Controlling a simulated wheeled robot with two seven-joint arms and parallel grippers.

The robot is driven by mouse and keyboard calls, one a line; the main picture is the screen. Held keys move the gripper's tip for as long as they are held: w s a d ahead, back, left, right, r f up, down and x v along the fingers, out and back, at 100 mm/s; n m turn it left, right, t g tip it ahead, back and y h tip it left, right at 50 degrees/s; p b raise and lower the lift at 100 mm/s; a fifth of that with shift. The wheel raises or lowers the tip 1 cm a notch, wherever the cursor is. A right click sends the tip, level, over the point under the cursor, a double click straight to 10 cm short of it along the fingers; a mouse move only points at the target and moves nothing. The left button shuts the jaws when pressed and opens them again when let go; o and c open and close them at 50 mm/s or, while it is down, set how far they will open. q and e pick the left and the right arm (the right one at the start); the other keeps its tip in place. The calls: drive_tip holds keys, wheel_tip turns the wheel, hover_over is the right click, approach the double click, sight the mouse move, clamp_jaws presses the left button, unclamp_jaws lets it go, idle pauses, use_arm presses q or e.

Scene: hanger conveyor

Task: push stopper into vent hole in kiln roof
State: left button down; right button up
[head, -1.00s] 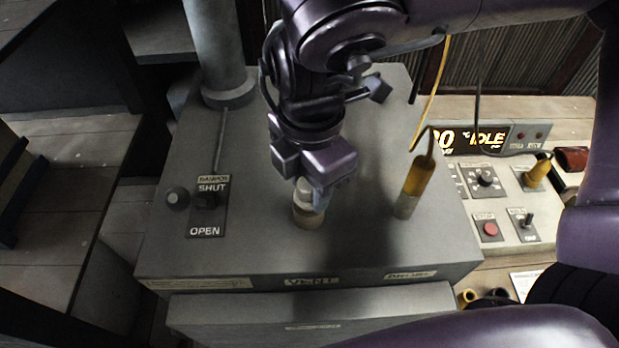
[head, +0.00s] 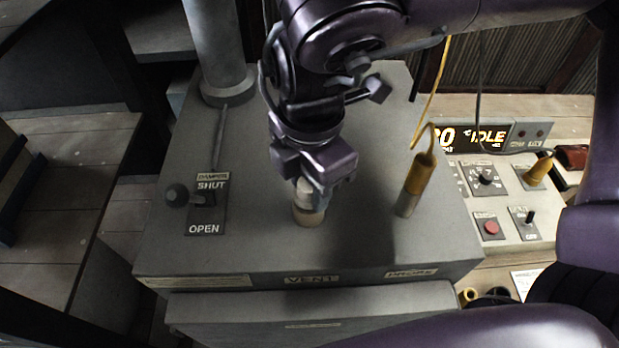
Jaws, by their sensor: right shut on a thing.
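The pale stopper (head: 306,194) stands upright at the tan collar of the vent hole (head: 308,217) in the grey kiln roof (head: 270,247), behind the VENT label. My right gripper (head: 312,188) points down from above and is shut on the stopper. The fingers hide part of it, so I cannot tell how deep it sits in the hole. My left gripper is not in view.
A yellow probe (head: 416,180) with a cable stands to the right. The damper lever (head: 186,195) and a grey flue pipe (head: 215,50) are at the left. A control panel (head: 500,195) reading IDLE lies at the right.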

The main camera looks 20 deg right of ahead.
drive_tip(key=shift+f+b, duration=0.35)
drive_tip(key=shift+f, duration=0.1)
drive_tip(key=o, duration=0.8)
drive_tip(key=shift+c, duration=0.2)
drive_tip(key=shift+o, duration=0.2)
drive_tip(key=o, duration=0.5)
drive_tip(key=shift+s+r, duration=0.1)
drive_tip(key=shift+r, duration=3.85)
drive_tip(key=shift+f, duration=0.1)
